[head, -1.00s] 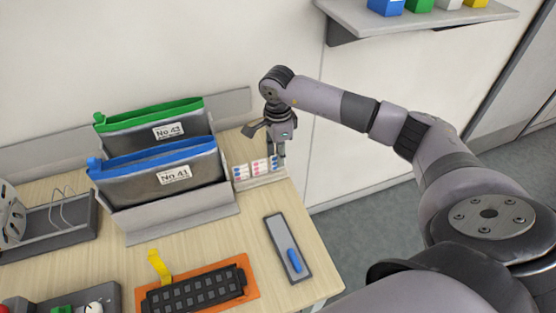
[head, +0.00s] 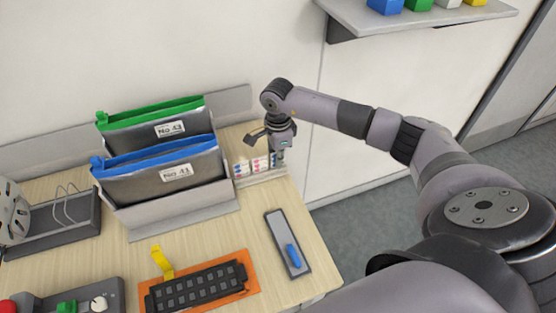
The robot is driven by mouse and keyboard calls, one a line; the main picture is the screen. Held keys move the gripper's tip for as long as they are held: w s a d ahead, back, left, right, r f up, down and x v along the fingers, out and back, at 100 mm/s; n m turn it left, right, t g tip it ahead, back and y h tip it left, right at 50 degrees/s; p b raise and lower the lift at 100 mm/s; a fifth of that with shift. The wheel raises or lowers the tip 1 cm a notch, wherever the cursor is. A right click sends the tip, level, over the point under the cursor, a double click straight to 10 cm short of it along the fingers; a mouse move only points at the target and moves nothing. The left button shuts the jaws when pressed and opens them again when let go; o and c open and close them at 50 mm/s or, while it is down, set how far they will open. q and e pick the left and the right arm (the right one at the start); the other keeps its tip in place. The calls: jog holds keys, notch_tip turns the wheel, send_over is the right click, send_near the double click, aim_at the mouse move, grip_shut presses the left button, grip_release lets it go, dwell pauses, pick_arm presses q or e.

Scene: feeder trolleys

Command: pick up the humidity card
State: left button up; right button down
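Small white cards with coloured spots, which look like humidity cards (head: 242,169), stand in a row in a low pale holder (head: 262,179) at the back right of the table. My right gripper (head: 277,160) points down at the right end of this row. Its fingers are among or just in front of the rightmost cards and partly cover them. I cannot tell whether the fingers touch or grip a card. My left gripper is not in view.
Two grey pouches, one with a green top (head: 155,127) and one with a blue top (head: 162,170), stand in a rack left of the cards. A grey tray with a blue item (head: 293,255) lies in front. An orange mat (head: 236,291) holds a black grid. A shelf (head: 430,17) hangs above right.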

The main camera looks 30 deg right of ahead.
jog(key=shift+r, duration=0.1)
notch_tip(320, 180, up, 20)
jog(key=b, duration=0.4)
dwell(0.3)
dwell(1.0)
